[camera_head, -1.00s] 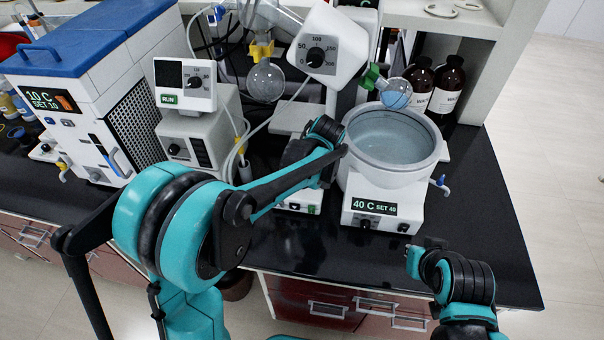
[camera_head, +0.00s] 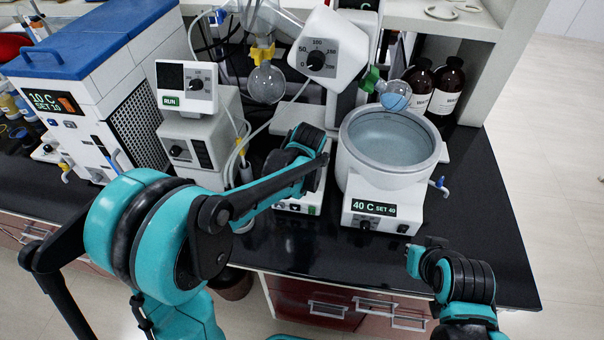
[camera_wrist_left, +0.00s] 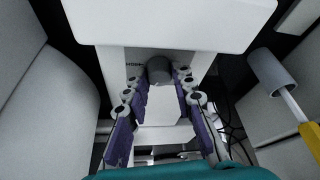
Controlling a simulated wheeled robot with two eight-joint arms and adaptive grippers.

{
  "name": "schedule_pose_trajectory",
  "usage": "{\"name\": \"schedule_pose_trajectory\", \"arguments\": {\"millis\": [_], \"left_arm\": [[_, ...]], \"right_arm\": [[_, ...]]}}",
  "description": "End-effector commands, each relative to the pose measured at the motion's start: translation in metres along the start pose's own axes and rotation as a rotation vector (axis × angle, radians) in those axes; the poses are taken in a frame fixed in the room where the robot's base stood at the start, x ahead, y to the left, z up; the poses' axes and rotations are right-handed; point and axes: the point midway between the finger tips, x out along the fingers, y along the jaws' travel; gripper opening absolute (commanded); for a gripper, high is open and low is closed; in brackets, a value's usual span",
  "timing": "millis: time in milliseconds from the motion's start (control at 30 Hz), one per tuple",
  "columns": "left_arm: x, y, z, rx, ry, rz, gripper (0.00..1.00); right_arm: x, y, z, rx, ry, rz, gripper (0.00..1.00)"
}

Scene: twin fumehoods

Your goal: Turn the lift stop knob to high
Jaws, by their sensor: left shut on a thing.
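The lift stop knob (camera_wrist_left: 159,69) is a dark grey cylinder on a white housing in the left wrist view. Small dark lettering, partly hidden, shows just left of it. My left gripper (camera_wrist_left: 165,82) has its purple-padded fingers on both sides of the knob and is shut on it. In the head view my left forearm reaches over the bench to the white lift unit (camera_head: 298,204) left of the bath. The wrist hides the knob and the fingers there.
The white heating bath (camera_head: 380,200) reading 40 C stands right of my left wrist. A pump with a RUN display (camera_head: 185,88) and a blue-topped chiller (camera_head: 85,40) stand left. Glass flasks (camera_head: 267,82) hang above. The black bench top (camera_head: 480,225) is clear at the right.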

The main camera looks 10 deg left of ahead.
Motion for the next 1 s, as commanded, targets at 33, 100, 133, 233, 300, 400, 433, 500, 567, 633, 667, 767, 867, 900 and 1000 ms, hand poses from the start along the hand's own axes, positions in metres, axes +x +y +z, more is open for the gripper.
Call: {"name": "schedule_pose_trajectory", "arguments": {"millis": [33,100,133,233,300,400,433,500,567,633,667,767,867,900,1000], "left_arm": [[-0.0005,-0.001,0.0001,0.036,-0.001,0.017,0.0],[-0.0003,-0.0018,0.0,0.097,-0.001,0.042,0.0],[-0.0002,-0.0022,0.0,0.123,-0.001,0.052,0.0],[-0.0002,-0.0025,-0.0001,0.211,-0.001,0.089,0.0],[-0.0001,-0.003,-0.0002,0.272,-0.001,0.115,0.0],[0.0,-0.0035,-0.0005,0.359,-0.002,0.151,0.0],[0.0001,-0.0038,-0.0006,0.386,-0.002,0.162,0.0],[0.0002,-0.0038,-0.0006,0.447,-0.002,0.188,0.0],[0.0004,-0.0043,-0.001,0.5,-0.002,0.209,0.0],[0.0006,-0.0043,-0.0013,0.562,-0.001,0.235,0.0],[0.0006,-0.0043,-0.0014,0.588,-0.001,0.246,0.0],[0.0009,-0.005,-0.0018,0.673,-0.001,0.281,0.0],[0.0009,-0.0051,-0.0019,0.753,-0.002,0.315,0.0],[0.001,-0.0055,-0.0022,0.784,-0.001,0.327,0.0],[0.0013,-0.0054,-0.0022,0.854,-0.002,0.355,0.0]], "right_arm": [[-0.0012,0.0,-0.0008,0.0,0.0,0.0,0.0],[-0.002,0.0,-0.0014,0.0,0.0,0.0,0.0],[-0.0023,0.0,-0.0016,0.0,0.0,0.0,0.0],[-0.0033,0.0,-0.0024,0.0,0.0,0.0,0.0],[-0.0039,0.0,-0.0028,0.0,0.0,0.0,0.0],[-0.0047,0.0,-0.0034,0.0,0.0,0.0,0.0],[-0.0049,0.0,-0.0035,0.0,0.0,0.0,0.0],[-0.0054,0.0,-0.0039,0.0,0.0,0.0,0.0],[-0.0058,0.0,-0.0041,0.0,0.0,0.0,0.0],[-0.0062,0.0,-0.0044,0.0,0.0,0.0,0.0],[-0.0063,0.0,-0.0045,0.0,0.0,0.0,0.0],[-0.0068,0.0,-0.0048,0.0,0.0,0.0,0.0],[-0.0071,0.0,-0.0051,0.0,0.0,0.0,0.0],[-0.0072,0.0,-0.0052,0.0,0.0,0.0,0.0],[-0.0075,0.0,-0.0054,0.0,0.0,0.0,0.0]]}}
